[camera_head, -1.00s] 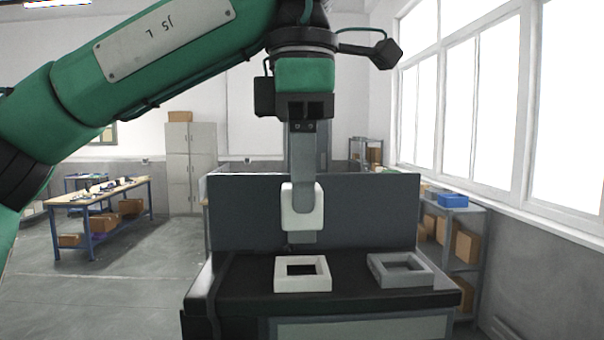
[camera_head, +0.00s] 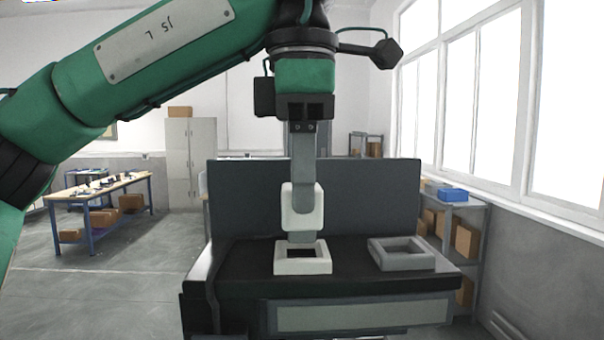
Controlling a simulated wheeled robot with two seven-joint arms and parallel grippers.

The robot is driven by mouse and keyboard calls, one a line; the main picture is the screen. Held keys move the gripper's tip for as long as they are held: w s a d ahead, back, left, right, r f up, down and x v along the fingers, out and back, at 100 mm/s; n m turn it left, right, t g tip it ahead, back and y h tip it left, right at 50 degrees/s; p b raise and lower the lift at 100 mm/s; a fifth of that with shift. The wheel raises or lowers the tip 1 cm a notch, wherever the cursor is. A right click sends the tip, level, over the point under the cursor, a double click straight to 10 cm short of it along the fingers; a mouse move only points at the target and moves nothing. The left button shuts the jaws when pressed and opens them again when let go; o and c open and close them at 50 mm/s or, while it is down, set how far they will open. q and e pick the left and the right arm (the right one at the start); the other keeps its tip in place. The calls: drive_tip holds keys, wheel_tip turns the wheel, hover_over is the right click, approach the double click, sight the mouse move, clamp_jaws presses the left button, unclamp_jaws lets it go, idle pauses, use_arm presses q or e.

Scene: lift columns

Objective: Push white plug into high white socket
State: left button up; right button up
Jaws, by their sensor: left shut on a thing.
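The white plug (camera_head: 291,208) hangs upright in my left gripper (camera_head: 303,195), whose grey fingers are shut on it. A grey lower part shows under its white body. The white socket (camera_head: 287,267), a square frame with a dark opening, sits on the black bench top directly below. The plug's lower end overlaps the socket's far rim in the picture. I cannot tell whether it touches or is just above the opening. My right gripper is not in view.
A grey square socket (camera_head: 430,262) sits on the bench top (camera_head: 350,284) to the right. A dark grey panel (camera_head: 370,200) stands behind both sockets. A workbench (camera_head: 105,190) is far left, and shelves with boxes (camera_head: 466,240) stand at the right under the windows.

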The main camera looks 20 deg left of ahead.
use_arm(q)
drive_tip(key=shift+f+b, duration=0.5)
drive_tip(key=shift+f, duration=0.25)
idle(0.5)
drive_tip(key=o, duration=1.6)
drive_tip(key=shift+c, duration=0.2)
drive_tip(key=shift+r+p, duration=1.35)
drive_tip(key=shift+p, duration=0.15)
drive_tip(key=shift+r+p, duration=1)
drive_tip(key=shift+r, duration=1.2)
